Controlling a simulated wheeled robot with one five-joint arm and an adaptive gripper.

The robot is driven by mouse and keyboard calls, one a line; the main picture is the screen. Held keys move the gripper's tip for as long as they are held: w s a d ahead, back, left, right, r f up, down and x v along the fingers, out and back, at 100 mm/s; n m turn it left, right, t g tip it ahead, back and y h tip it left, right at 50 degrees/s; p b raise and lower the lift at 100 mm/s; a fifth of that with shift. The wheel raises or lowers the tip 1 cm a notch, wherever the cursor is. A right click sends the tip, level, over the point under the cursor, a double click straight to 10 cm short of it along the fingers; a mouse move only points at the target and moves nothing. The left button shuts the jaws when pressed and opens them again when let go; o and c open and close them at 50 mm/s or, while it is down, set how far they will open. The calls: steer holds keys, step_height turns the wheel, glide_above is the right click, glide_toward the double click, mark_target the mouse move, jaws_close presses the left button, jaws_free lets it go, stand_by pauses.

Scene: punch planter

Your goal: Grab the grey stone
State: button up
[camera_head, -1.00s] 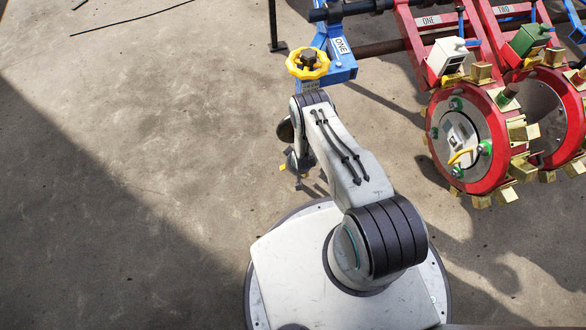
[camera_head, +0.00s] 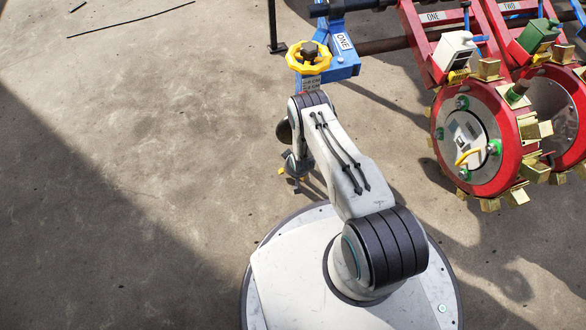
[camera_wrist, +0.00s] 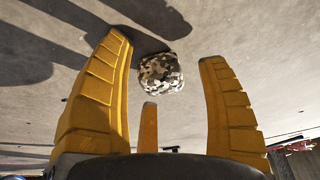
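The grey stone (camera_wrist: 161,76) is a rounded, speckled lump on the concrete floor in the wrist view. It shows in the gap between the yellow fingers of my gripper (camera_wrist: 166,48), beyond the short middle finger. The fingers are spread wide and I see none of them closed on the stone. How far the stone is from the fingers is hard to tell. In the head view my gripper (camera_head: 292,176) hangs low over the floor, partly hidden by my arm. The stone cannot be made out there.
A red planter wheel (camera_head: 507,150) with brass-coloured cups stands at the right. A blue bracket (camera_head: 343,68) with a yellow handwheel (camera_head: 292,60) stands just beyond my arm. A thin dark rod (camera_head: 130,20) lies at the upper left. The floor at left is clear.

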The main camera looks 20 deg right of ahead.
steer(key=c, duration=1.1)
